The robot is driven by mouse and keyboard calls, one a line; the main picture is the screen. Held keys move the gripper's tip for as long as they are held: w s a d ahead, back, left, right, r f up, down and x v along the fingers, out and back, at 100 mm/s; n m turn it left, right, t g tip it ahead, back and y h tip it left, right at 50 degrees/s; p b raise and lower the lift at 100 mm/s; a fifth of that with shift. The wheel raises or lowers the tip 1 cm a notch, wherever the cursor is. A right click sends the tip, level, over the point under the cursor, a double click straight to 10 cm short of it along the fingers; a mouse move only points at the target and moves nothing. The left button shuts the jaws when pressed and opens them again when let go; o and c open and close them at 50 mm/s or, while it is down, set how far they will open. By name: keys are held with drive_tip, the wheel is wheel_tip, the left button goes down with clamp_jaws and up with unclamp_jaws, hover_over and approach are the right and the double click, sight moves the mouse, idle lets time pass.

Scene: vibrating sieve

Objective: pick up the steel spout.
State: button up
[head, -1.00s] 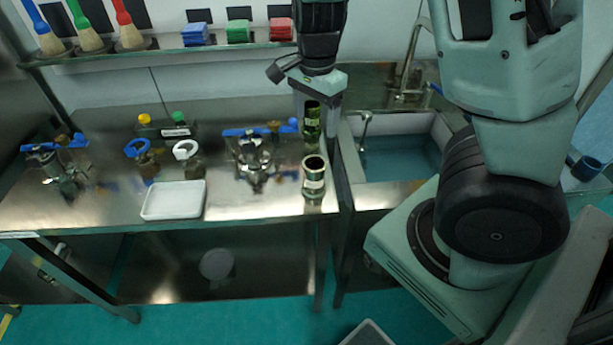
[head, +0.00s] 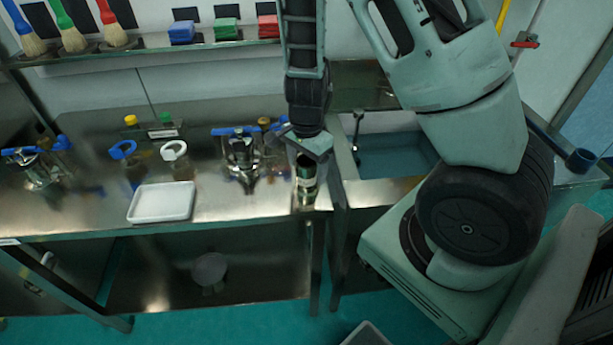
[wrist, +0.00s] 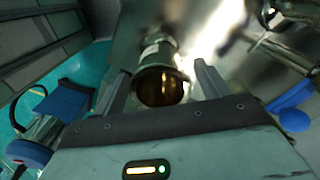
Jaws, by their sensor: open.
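The steel spout (head: 306,184) is a short, shiny cylinder with an open dark top. It stands upright at the right front of the steel table in the head view. My gripper (head: 307,158) is low over the table, right at the spout's top, and its fingers are mostly hidden there. In the wrist view the spout's round open end (wrist: 163,88) shows between the two spread fingers of my gripper (wrist: 160,70). The jaws are open. I cannot tell whether either finger touches the spout.
A white tray (head: 162,203) lies left of the spout on the steel table (head: 240,208). A clamp with a blue handle (head: 240,150) stands behind left. Small bottles and blue and white ring-topped parts are farther left. A sink (head: 395,153) is to the right.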

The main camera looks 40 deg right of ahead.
drive_tip(key=shift+f, duration=0.8)
drive_tip(key=c, duration=1.2)
drive_tip(key=shift+r, duration=0.1)
drive_tip(key=shift+c, duration=0.2)
